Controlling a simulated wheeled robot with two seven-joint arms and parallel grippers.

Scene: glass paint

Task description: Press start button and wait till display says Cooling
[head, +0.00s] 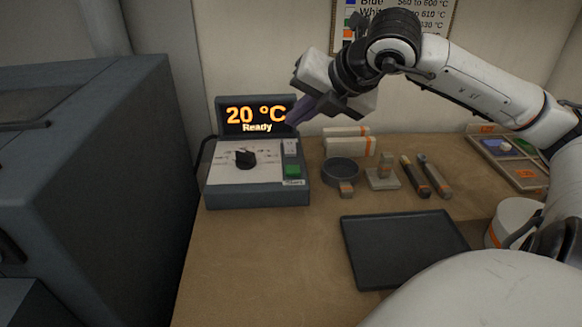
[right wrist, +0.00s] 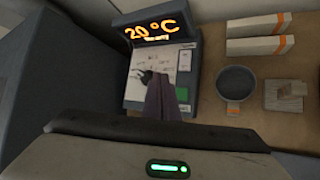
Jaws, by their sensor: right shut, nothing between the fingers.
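The controller box (head: 225,190) stands at the back left of the table, with a tilted display (head: 257,117) reading "20 °C" and "Ready" in orange. A black knob (head: 245,158) sits on its white dial face. A green start button (head: 292,170) is at the right of the panel, below a light switch (head: 290,147). My right gripper (head: 300,114) is shut and empty, its purple fingers above the panel's right side near the display. My left gripper is not in view.
A large dark grey kiln-like cabinet (head: 90,170) fills the left. Right of the controller are a round dark bowl (head: 340,171), white boxes (head: 347,146), a small stand (head: 383,180) and two marker-like tools (head: 415,178). A black tray (head: 400,250) lies in front.

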